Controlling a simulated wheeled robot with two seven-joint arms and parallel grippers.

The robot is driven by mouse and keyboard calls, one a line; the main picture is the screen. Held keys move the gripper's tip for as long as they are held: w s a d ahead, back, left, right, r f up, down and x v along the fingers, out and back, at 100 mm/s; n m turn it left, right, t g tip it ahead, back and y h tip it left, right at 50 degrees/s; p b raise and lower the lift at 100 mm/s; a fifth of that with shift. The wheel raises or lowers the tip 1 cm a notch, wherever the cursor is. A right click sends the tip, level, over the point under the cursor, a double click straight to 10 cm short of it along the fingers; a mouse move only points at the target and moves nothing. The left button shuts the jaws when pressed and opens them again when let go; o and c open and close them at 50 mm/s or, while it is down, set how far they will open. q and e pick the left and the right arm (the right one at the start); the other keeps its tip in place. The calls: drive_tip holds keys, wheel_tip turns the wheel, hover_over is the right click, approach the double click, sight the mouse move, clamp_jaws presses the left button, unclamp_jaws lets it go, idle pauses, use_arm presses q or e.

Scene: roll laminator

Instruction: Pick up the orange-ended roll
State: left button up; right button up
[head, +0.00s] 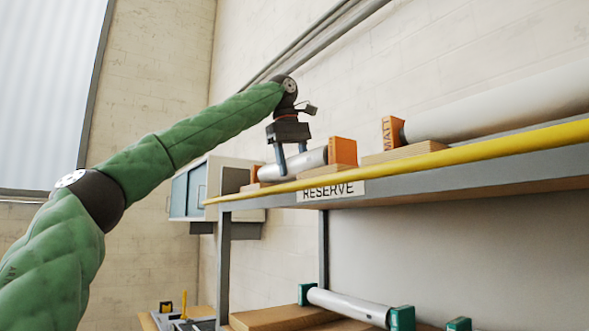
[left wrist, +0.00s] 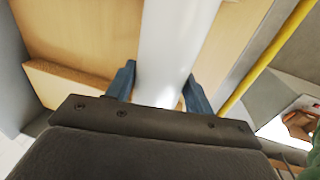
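A short white roll (head: 308,162) with orange end blocks (head: 343,151) lies on the upper shelf, above the RESERVE label. My left gripper (head: 291,160) is over this roll and points down, with one finger on each side of it. In the left wrist view the white roll (left wrist: 175,45) passes between the two blue fingers (left wrist: 160,88). The fingers look open, with a small gap beside the right finger; contact is hard to judge. The roll still appears to rest at shelf level. My right gripper is not in view.
A larger white roll (head: 500,102) with an orange MATT end (head: 393,132) lies farther right on the shelf. A yellow bar (head: 450,152) runs along the shelf's front edge. Below is a green-ended roll (head: 347,305). A wall cabinet (head: 190,192) hangs behind.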

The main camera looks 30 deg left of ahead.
use_arm(q)
drive_tip(key=c, duration=0.9)
drive_tip(key=shift+r, duration=0.1)
drive_tip(key=shift+c, duration=0.2)
